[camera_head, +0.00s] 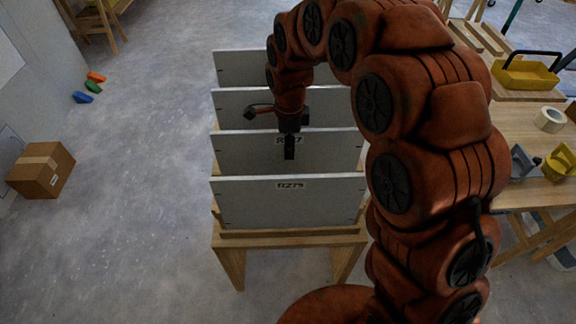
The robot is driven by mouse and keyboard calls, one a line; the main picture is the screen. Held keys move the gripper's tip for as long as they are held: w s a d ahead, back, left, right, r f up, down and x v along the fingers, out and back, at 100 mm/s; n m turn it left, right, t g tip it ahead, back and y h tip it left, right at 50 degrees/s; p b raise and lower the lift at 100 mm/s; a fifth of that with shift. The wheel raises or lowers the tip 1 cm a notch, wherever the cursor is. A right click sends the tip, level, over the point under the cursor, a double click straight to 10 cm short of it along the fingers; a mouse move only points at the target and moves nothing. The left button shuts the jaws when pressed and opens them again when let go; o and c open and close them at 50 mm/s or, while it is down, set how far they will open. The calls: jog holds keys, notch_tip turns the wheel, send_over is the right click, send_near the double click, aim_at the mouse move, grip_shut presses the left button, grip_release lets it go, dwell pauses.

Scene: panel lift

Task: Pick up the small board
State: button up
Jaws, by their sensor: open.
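Several grey boards stand upright in a row in a wooden rack (290,240). The nearest board (288,205) bears a label that looks like R279. The second board (240,152) has a label partly hidden behind my gripper. The third board (236,108) and the farthest board (238,68) are partly covered by my arm. All look close in size, so I cannot tell which is the small one. My gripper (289,155) is open and points down in front of the second board's face, over the gap behind the nearest board. I see no contact.
A cardboard box (38,170) lies on the floor at left, with coloured blocks (88,87) farther back. The floor left of the rack is clear.

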jog(key=shift+f, duration=0.45)
jog(key=shift+c, duration=0.3)
grip_shut()
